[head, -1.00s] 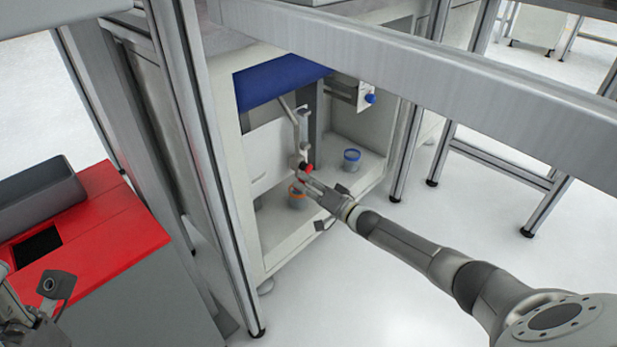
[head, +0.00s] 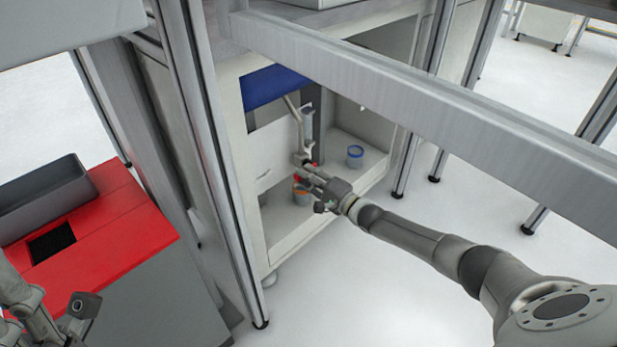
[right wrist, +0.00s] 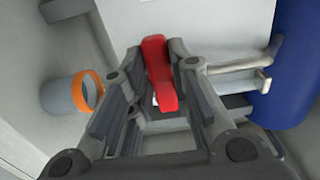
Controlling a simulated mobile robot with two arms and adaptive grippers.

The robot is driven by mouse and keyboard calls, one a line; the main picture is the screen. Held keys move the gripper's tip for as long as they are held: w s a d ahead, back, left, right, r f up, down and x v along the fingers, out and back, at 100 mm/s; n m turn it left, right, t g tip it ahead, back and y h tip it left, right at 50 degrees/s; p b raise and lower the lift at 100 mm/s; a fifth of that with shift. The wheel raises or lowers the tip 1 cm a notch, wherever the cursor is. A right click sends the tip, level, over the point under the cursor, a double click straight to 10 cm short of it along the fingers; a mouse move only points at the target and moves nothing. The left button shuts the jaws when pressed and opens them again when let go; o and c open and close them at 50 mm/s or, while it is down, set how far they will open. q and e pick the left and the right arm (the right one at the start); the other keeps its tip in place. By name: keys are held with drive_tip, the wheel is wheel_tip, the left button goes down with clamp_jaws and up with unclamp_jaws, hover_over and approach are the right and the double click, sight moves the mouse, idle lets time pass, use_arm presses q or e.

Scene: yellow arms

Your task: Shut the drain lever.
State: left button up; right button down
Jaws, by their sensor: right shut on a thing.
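The red drain lever (right wrist: 157,72) shows in the right wrist view, between the two fingers of my right gripper (right wrist: 158,55), which is shut on it. In the head view my right gripper (head: 308,172) reaches into the open cabinet, at the lower end of the grey pipe (head: 306,128). Only small red parts of the lever show there; the fingers hide the rest. My left gripper (head: 82,306) is partly in view at the lower left, away from the cabinet, and its jaws cannot be made out.
An orange-rimmed cup (head: 302,192) stands just below my right gripper, and a blue-rimmed cup (head: 355,156) stands to the right on the cabinet floor (head: 290,237). A metal beam (head: 430,95) crosses above my right arm. A post (head: 222,190) stands left of the opening.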

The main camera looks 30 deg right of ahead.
idle(0.4)
drive_tip(key=c, duration=1.3)
unclamp_jaws()
drive_tip(key=v, duration=1.2)
